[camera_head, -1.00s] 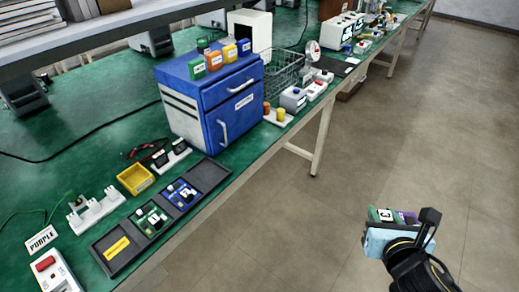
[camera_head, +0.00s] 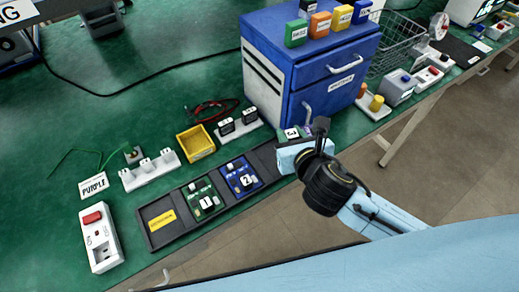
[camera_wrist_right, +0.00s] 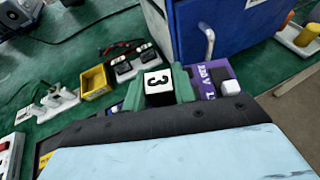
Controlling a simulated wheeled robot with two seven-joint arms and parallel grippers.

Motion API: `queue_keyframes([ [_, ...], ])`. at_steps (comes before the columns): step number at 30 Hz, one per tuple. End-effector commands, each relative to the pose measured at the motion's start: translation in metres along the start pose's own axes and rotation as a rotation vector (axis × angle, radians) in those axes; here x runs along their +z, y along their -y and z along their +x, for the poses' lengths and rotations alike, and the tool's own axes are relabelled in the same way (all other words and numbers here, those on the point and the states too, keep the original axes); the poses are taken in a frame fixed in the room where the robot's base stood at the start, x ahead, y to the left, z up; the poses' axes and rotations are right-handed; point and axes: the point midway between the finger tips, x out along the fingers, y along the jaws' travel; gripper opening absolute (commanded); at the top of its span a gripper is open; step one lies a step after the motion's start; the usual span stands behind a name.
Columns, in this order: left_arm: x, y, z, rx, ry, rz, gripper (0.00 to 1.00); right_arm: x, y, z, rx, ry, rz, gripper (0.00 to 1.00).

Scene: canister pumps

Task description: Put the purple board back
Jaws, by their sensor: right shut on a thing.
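My right gripper (camera_head: 296,148) is shut on the purple board (camera_head: 308,130), which carries a white block marked 3. It is over or just beside the right end of the dark tray (camera_head: 155,237); I cannot tell whether the board touches the tray. In the right wrist view the purple board (camera_wrist_right: 210,80) shows beyond my gripper (camera_wrist_right: 170,108), with a green part around the 3 block. The tray holds a green board (camera_head: 205,200) marked 1 and a blue board (camera_head: 242,178) marked 2. Its left compartment has a yellow label. My left gripper is not in view.
A blue drawer cabinet (camera_head: 300,75) stands behind the tray's right end. A yellow bin (camera_head: 195,143), a white stand (camera_head: 150,170), a PURPLE sign (camera_head: 93,185) and a switch box (camera_head: 100,238) stand on the green table. The table's front edge runs close to the tray.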

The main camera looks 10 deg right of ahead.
Motion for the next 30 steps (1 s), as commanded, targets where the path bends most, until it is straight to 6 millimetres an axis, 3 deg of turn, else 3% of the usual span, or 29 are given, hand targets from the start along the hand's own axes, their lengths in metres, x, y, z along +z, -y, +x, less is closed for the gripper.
queue_keyframes([
  [1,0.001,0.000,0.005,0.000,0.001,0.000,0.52,-0.012,-0.026,0.008,0.026,0.000,-0.005,0.00],
  [4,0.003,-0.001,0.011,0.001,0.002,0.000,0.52,-0.030,-0.079,0.018,0.083,0.003,-0.030,0.00],
  [9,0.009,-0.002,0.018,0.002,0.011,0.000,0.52,-0.050,-0.167,0.020,0.193,0.006,-0.077,0.00],
  [12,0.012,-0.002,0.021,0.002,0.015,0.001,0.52,-0.057,-0.204,0.017,0.244,0.006,-0.100,0.00],
  [15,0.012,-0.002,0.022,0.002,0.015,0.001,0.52,-0.060,-0.227,0.013,0.277,0.004,-0.115,0.00],
  [17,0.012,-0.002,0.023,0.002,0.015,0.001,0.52,-0.061,-0.232,0.012,0.288,0.003,-0.120,0.00],
  [20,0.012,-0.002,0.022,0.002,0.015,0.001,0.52,-0.061,-0.224,0.015,0.293,0.003,-0.125,0.00],
  [30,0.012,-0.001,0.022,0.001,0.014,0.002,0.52,-0.050,-0.139,0.041,0.290,0.002,-0.125,0.00],
])
